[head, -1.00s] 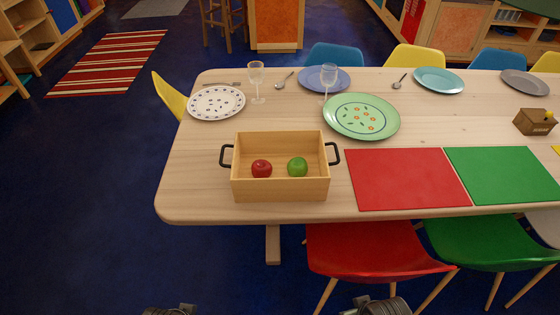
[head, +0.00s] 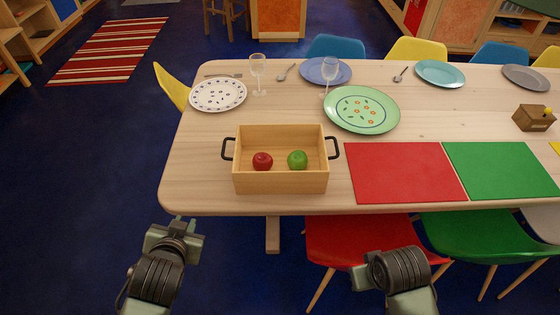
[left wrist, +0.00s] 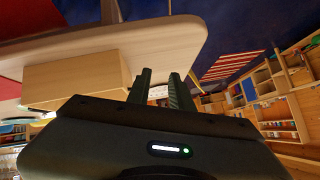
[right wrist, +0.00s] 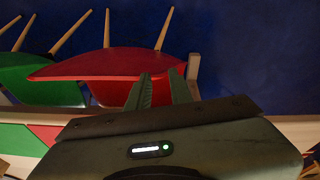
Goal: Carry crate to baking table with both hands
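The wooden crate (head: 281,183) stands on the near left part of a pale wooden table (head: 200,160). It has a black handle at each end and holds a red apple (head: 262,161) and a green apple (head: 298,159). My left gripper (head: 182,226) is open and empty, in front of the table's near left edge, apart from the crate. The crate's side also shows in the left wrist view (left wrist: 75,80). My right gripper (head: 360,278) is open and empty, low in front of the table by the red chair. I cannot tell which table is the baking table.
Plates, two glasses and spoons stand behind the crate, with a green plate (head: 362,109) close by. A red mat (head: 404,172) lies right of it. A red chair (head: 350,240) and green chair (head: 490,240) stand at the near side. Blue floor is free at left.

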